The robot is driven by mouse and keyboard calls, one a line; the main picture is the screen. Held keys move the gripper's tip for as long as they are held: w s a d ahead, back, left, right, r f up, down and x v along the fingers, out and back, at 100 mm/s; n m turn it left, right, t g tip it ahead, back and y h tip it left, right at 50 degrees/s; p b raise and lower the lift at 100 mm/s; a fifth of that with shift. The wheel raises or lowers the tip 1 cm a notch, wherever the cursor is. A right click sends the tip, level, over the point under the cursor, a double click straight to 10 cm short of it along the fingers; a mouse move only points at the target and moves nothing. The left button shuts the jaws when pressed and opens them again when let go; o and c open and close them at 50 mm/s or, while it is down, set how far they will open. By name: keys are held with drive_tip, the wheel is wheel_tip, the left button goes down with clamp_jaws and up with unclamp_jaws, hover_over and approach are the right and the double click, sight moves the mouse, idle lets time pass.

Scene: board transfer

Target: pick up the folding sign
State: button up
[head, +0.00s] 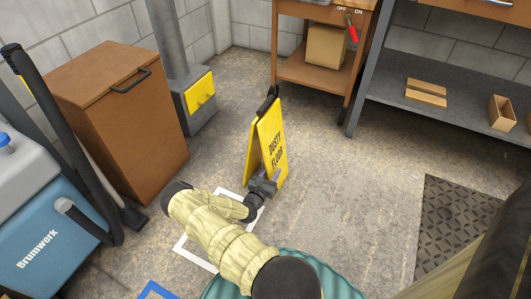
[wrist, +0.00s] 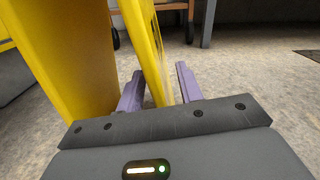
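The yellow folding sign (head: 271,143) with "DUSTY FLOOR" on it stands upright on the concrete floor, its two panels spread and a dark handle on top. My gripper (head: 264,181) is low at the sign's near lower side. In the wrist view, the sign's panels (wrist: 75,50) fill the left and centre. My gripper's purple fingers (wrist: 160,82) are apart, with one panel's edge between them. The left finger reaches into the space between the two panels, and the right finger is outside with a small visible gap. Whether the left finger touches the panel is unclear.
A brown bin (head: 125,115) and a blue Brumwerk machine (head: 55,225) stand at the left. A grey column with a yellow-fronted box (head: 198,93) is behind. A workbench (head: 305,75) and grey shelf (head: 440,105) stand at the back right. Open floor lies right of the sign.

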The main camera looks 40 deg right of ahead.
drive_tip(key=shift+w+d+f+b, duration=0.15)
drive_tip(key=shift+w+d+b, duration=0.15)
drive_tip(key=shift+d, duration=0.15)
drive_tip(key=shift+w+d+f+b, duration=0.15)
drive_tip(key=shift+d+b, duration=0.1)
drive_tip(key=shift+d, duration=0.2)
drive_tip(key=shift+d+r, duration=0.2)
drive_tip(key=shift+d, duration=0.1)
drive_tip(key=shift+a, duration=0.1)
drive_tip(key=shift+r, duration=0.1)
clamp_jaws()
